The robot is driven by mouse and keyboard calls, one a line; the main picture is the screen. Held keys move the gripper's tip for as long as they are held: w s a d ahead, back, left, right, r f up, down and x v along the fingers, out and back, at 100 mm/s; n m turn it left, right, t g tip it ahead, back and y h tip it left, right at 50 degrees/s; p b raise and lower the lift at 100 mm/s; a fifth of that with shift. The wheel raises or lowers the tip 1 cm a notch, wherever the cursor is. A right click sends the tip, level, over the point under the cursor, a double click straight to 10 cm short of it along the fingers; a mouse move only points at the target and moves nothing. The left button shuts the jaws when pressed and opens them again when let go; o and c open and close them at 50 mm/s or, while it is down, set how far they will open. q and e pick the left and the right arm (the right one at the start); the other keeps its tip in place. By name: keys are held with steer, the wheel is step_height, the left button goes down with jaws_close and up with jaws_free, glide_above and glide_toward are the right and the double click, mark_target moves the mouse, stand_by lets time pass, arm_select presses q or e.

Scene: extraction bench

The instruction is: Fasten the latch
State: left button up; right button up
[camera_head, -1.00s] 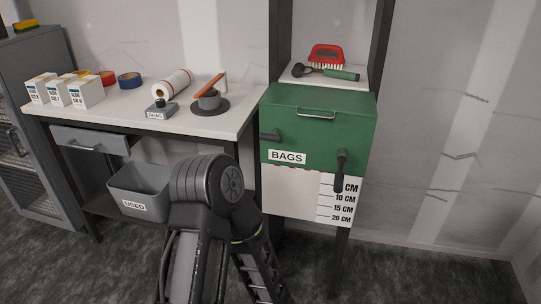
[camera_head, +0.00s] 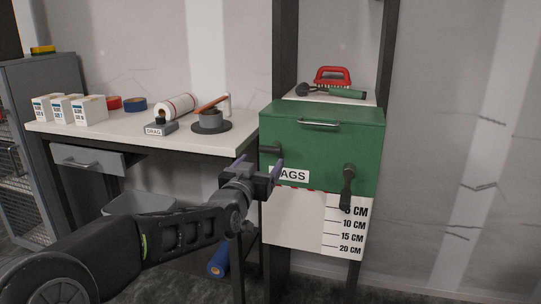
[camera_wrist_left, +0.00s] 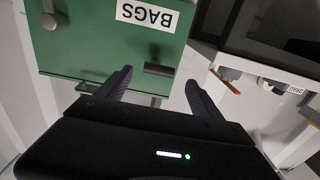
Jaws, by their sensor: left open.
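The green box (camera_head: 315,133) marked BAGS stands right of the bench and has two dark latch-like handles on its front. The left handle (camera_head: 268,149) lies about level, and the right handle (camera_head: 348,182) hangs down. My left gripper (camera_head: 260,164) is open and empty just in front of the box's lower left, partly covering the BAGS label (camera_head: 294,175). In the left wrist view, which looks upside down, the open fingers (camera_wrist_left: 158,80) point at the level handle (camera_wrist_left: 159,69); I cannot tell any contact. The other handle (camera_wrist_left: 49,19) is farther left there. My right gripper is not in view.
A white panel with a centimetre scale (camera_head: 345,225) hangs below the box. A red brush (camera_head: 332,76) lies above it. The bench (camera_head: 225,143) at left holds cartons (camera_head: 88,110), tape and a paper roll (camera_head: 176,106). A grey bin (camera_head: 140,205) is below.

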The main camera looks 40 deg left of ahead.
mark_target(272, 148)
arm_select(q)
steer(key=shift+x, duration=3.95)
steer(key=shift+f, duration=0.1)
steer(key=c, duration=1.4)
